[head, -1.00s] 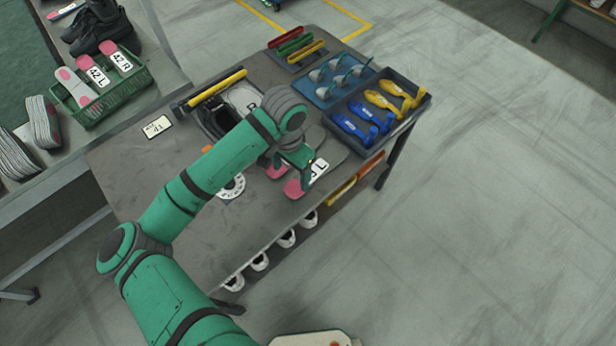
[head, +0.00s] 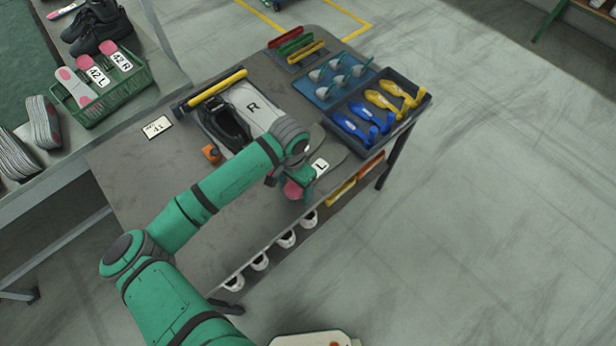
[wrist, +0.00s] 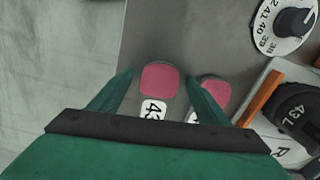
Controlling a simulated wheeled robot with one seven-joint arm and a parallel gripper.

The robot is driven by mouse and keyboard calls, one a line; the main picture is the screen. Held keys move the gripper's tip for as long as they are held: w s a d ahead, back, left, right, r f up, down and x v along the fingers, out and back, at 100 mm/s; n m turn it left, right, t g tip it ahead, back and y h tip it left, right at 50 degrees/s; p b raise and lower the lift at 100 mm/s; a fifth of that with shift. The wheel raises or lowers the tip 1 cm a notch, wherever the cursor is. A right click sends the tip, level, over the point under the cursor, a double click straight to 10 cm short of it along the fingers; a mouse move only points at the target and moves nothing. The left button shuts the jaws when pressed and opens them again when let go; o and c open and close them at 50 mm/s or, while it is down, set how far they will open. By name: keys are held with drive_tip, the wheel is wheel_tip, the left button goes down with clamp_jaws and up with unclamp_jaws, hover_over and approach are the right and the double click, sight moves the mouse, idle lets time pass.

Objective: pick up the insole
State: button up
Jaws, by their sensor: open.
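Two insoles with pink heel pads lie side by side on the grey table. In the wrist view, one insole (wrist: 153,108) with a white label reading 43 lies between my fingers, pink end outward. The other insole (wrist: 214,90) lies to its right, partly behind my right finger. In the head view, an insole label reading L (head: 319,167) shows beside my gripper (head: 296,186), which covers much of the pair. My gripper also shows in the wrist view (wrist: 160,82), open, its fingers apart around the first insole. Contact cannot be told.
A fixture with a black shoe (head: 228,122) and a white R plate (head: 252,106) stands behind my arm. A size dial (wrist: 285,22) is to the right in the wrist view. A dark tray (head: 422,104) of blue and yellow shoe forms stands at the table's right edge.

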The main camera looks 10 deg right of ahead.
drive_tip(key=c, duration=1.1)
drive_tip(key=shift+c, duration=0.2)
drive_tip(key=shift+r, duration=0.15)
